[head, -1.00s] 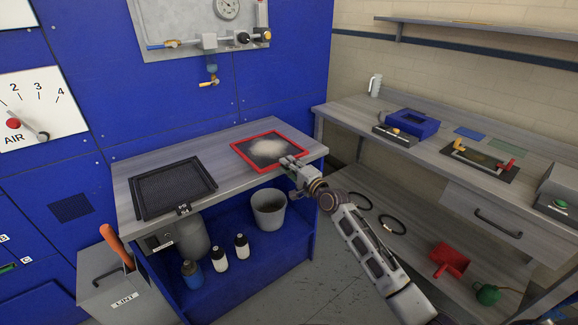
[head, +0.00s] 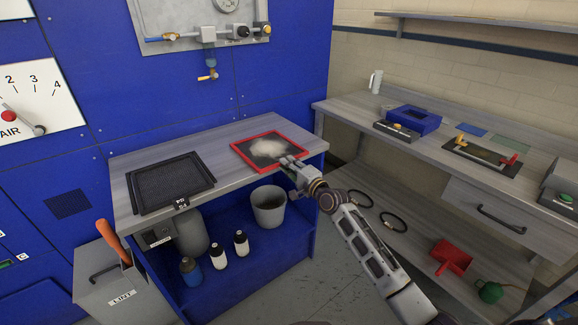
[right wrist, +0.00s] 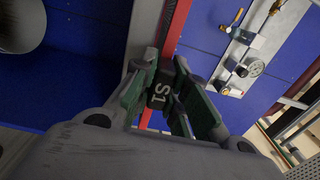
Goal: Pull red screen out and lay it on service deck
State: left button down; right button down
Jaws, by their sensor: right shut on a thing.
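The red screen (head: 248,160), a red frame around dark mesh with a pale fluffy lint patch, lies on or just over the right part of the grey service deck (head: 222,165). My right gripper (head: 287,163) is at its front right edge. In the right wrist view its fingers are shut on the dark tab (right wrist: 162,88) marked S1, and the red frame edge (right wrist: 174,35) runs past behind it. Whether the whole screen rests flat on the deck I cannot tell. My left gripper is not in view.
A black mesh screen (head: 170,182) lies on the deck's left part, with bare deck between the two screens. Bottles and a grey bucket (head: 269,205) stand on the shelf below. A lint bin (head: 120,290) is at the left. A workbench with tools stands at the right.

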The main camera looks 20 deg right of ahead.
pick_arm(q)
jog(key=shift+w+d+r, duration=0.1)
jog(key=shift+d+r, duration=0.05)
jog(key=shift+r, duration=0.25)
pick_arm(e)
jog(key=shift+f, duration=0.1)
jog(key=c, duration=1.3)
grip_release()
jog(key=shift+c, duration=0.2)
jog(key=shift+s, duration=0.2)
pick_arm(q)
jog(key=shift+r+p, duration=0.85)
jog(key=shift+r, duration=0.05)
pick_arm(e)
jog(key=shift+v, duration=2.15)
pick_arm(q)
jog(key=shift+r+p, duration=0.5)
pick_arm(e)
jog(key=shift+v, duration=2.2)
jog(key=shift+d, duration=0.1)
